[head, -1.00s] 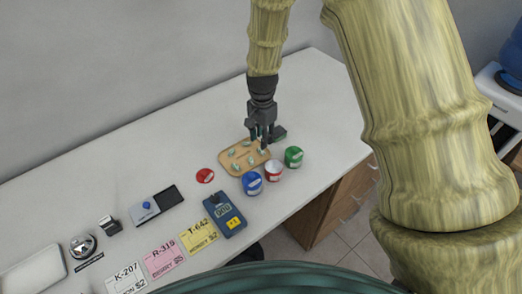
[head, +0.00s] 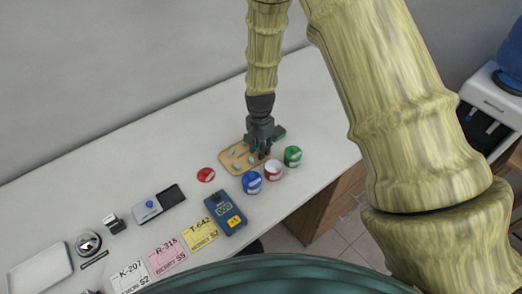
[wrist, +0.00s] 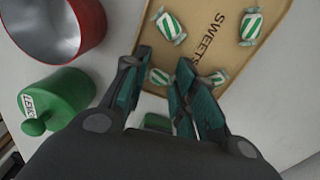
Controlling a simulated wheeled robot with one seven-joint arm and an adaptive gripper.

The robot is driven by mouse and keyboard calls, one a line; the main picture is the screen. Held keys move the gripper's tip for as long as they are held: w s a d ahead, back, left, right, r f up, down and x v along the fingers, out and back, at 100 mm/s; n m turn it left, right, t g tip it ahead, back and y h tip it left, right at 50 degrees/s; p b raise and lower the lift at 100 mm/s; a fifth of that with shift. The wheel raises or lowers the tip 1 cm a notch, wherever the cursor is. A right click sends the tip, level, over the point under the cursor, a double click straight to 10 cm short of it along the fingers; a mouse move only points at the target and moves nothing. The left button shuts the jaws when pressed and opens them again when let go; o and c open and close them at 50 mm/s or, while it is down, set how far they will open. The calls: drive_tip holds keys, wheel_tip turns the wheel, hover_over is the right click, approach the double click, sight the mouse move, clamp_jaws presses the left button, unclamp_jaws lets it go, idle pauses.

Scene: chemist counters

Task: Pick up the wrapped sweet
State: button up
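The wrapped sweets are white with green stripes. They lie on a tan tray marked SWEETS (wrist: 196,48), which is also in the head view (head: 226,162). In the wrist view one sweet (wrist: 171,26) lies beyond my fingertips and another (wrist: 250,27) to the right. A third sweet (wrist: 160,76) shows in the gap between my fingers, and one more (wrist: 217,77) is partly hidden by the right finger. My gripper (wrist: 165,58) is open, its fingers apart, low over the tray. In the head view my gripper (head: 262,156) hides the tray's right part. I cannot tell whether it touches a sweet.
A green lidded jar (wrist: 58,103), an open red jar (wrist: 55,25) and a blue jar (head: 252,182) stand close beside the tray. The counter behind is clear.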

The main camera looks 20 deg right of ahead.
drive_tip(key=shift+r, duration=0.15)
idle(0.3)
drive_tip(key=shift+r+b, duration=1.1)
drive_tip(key=shift+r, duration=0.5)
drive_tip(key=s+d+b, duration=0.1)
drive_tip(key=s, duration=0.4)
drive_tip(key=s+d+r+b, duration=0.1)
drive_tip(key=s+b, duration=0.1)
drive_tip(key=s, duration=0.2)
drive_tip(key=s+d+b, duration=0.1)
drive_tip(key=s+d, duration=0.1)
drive_tip(key=s, duration=0.3)
drive_tip(key=shift+s+d+r, duration=0.1)
drive_tip(key=shift+s+r, duration=0.1)
drive_tip(key=shift+s, duration=0.15)
drive_tip(key=shift+s+d+r, duration=0.1)
drive_tip(key=shift+s+r, duration=0.2)
drive_tip(key=shift+s, duration=0.05)
drive_tip(key=shift+r+p, duration=1.1)
drive_tip(key=shift+f, duration=0.1)
